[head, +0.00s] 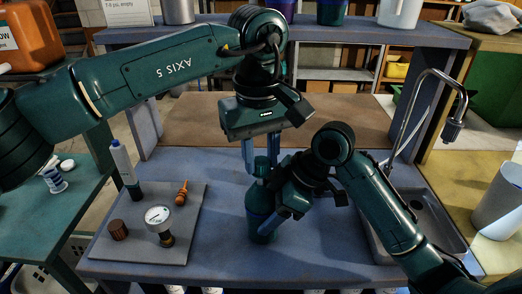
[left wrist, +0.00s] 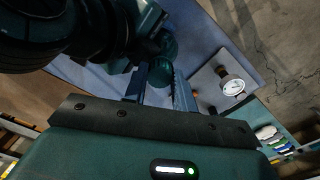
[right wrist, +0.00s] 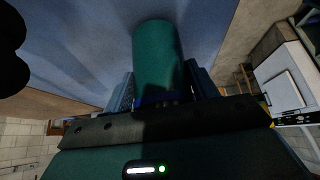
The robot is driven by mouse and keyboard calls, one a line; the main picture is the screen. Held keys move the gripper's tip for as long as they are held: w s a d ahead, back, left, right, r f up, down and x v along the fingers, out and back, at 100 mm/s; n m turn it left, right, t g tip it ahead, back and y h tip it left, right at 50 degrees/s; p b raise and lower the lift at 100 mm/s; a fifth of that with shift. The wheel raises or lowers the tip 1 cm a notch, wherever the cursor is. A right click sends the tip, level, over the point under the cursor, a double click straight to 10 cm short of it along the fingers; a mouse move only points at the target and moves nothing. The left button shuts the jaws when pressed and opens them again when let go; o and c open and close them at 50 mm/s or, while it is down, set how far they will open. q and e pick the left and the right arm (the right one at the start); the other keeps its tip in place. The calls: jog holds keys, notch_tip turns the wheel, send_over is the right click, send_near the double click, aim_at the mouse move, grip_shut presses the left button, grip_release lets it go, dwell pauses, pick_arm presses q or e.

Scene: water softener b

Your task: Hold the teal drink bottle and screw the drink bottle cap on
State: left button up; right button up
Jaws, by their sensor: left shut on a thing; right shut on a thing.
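The teal drink bottle (head: 260,218) stands upright on the blue bench. My right gripper (head: 277,222) is shut on its body from the right. In the right wrist view the bottle (right wrist: 158,55) sits between the two blue fingers (right wrist: 162,90). The drink bottle cap (head: 261,166), also teal, is at the bottle's top. My left gripper (head: 262,152) points straight down above the bottle and is shut on the cap. In the left wrist view its fingers (left wrist: 158,88) line up over the bottle (left wrist: 165,45). Whether cap and bottle touch I cannot tell.
A grey board (head: 125,250) left of the bottle carries a pressure gauge (head: 158,217), a brown knob (head: 118,230), an orange tool (head: 182,192) and a white-and-blue tube (head: 123,165). A sink with a tall tap (head: 450,110) is at right. A shelf with containers is behind.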

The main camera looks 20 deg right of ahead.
jog(key=shift+s+f, duration=0.15)
jog(key=shift+f, duration=0.15)
dwell(6.1)
jog(key=o, duration=1.4)
jog(key=shift+c, duration=0.2)
jog(key=shift+r, duration=0.1)
jog(key=v, duration=1.2)
jog(key=shift+r, duration=0.25)
